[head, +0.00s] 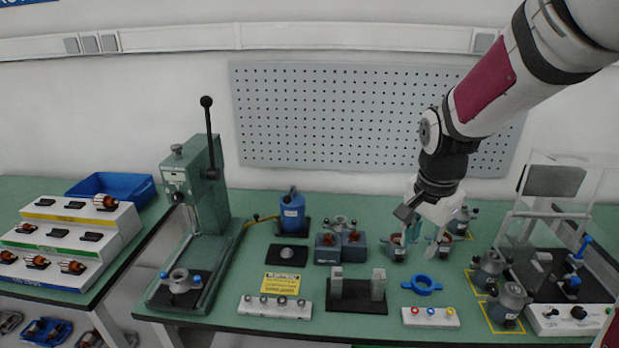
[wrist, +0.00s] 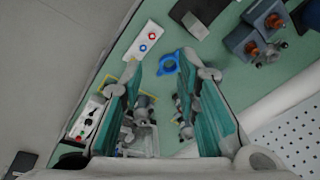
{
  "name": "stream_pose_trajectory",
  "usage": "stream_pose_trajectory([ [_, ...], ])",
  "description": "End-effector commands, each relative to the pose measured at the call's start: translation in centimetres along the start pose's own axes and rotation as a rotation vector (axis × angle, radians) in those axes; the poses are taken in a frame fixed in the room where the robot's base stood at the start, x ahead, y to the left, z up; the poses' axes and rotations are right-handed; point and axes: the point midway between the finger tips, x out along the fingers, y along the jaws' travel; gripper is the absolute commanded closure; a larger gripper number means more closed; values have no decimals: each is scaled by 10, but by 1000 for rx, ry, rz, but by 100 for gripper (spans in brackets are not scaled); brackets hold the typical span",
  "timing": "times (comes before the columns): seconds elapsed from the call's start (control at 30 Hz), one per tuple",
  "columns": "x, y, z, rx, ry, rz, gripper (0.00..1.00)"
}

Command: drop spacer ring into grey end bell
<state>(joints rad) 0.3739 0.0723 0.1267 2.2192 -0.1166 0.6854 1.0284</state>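My gripper (head: 420,243) hangs over the right part of the green bench, its two teal fingers spread apart. In the wrist view my gripper (wrist: 160,64) is open, with nothing seen held between the fingers. No part is clearly identifiable as the spacer ring; small rings sit on a white block (head: 257,308) at the front middle, and colored ones on another white block (head: 418,320) to its right. Grey motor housings, possibly end bells, stand at the right (head: 489,267), (head: 507,302). Another grey part (head: 179,279) sits on the press base. Which is the end bell I cannot tell.
A blue ring-shaped piece (head: 422,285) lies on the bench below my gripper; it shows in the wrist view (wrist: 169,64). A black fixture with grey uprights (head: 357,306), a green press (head: 199,190) and a test stand (head: 570,318) flank the space.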

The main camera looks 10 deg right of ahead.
Motion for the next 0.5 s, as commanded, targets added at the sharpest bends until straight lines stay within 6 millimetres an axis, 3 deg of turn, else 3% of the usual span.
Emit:
stream_pose_trajectory([
  [0.03, 25, -2, -10, 80, -20, 25, 71],
  [0.1, 53, -4, -22, 193, -40, 50, 71],
  [0.3, 126, -3, -45, 480, -88, 110, 71],
  [0.5, 165, 1, -53, 635, -111, 141, 71],
])
